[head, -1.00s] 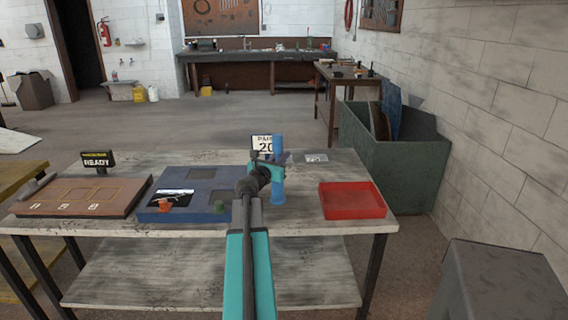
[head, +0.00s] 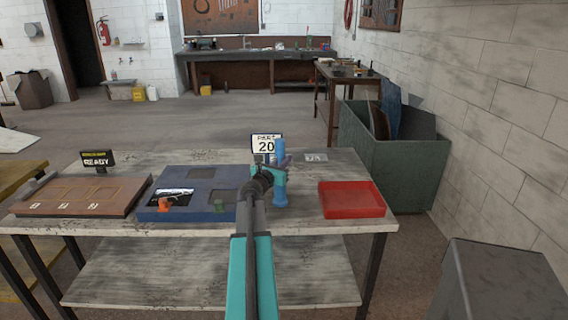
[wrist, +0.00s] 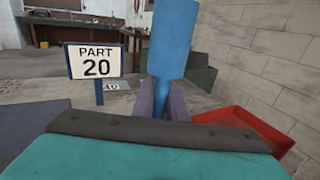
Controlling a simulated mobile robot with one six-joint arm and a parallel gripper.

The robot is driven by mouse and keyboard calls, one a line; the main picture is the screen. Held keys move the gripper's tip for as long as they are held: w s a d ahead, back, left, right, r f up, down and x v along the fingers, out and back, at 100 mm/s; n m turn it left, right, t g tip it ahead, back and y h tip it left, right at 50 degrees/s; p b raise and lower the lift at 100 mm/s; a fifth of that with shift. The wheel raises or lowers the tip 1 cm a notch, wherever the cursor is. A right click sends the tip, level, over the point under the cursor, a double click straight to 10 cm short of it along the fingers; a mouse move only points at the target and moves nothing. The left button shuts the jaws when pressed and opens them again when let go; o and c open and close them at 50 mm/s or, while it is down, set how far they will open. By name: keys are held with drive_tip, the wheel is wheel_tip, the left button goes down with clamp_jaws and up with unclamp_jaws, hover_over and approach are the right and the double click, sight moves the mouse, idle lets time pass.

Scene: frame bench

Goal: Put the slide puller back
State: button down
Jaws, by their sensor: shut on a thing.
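The blue slide puller stands upright in my gripper; its thick upper part (head: 279,150) and wider lower end (head: 280,198) show in the head view. The wrist view shows its broad blue upper part (wrist: 172,40) narrowing to a stem between the purple fingers. My gripper (wrist: 161,100) is shut on it; the head view shows my gripper (head: 284,162) above the table's right half. I cannot tell whether the lower end touches the table. A "PART 20" sign (head: 266,145) stands just behind, and left of the puller in the wrist view (wrist: 95,62).
A red tray (head: 352,211) lies right of the puller. A blue fixture (head: 228,172) with pockets, an orange knob and a green knob lies left. A brown board (head: 118,208) and "READY" sign (head: 97,160) are farther left. A small label card (head: 315,157) lies on the tabletop (head: 330,167).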

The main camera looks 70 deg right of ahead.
drive_tip(key=shift+f, duration=0.5)
drive_tip(key=c, duration=1.8)
unclamp_jaws()
drive_tip(key=shift+o, duration=0.2)
drive_tip(key=w+a+b, duration=0.1)
drive_tip(key=a, duration=1.1)
drive_tip(key=shift+w, duration=0.1)
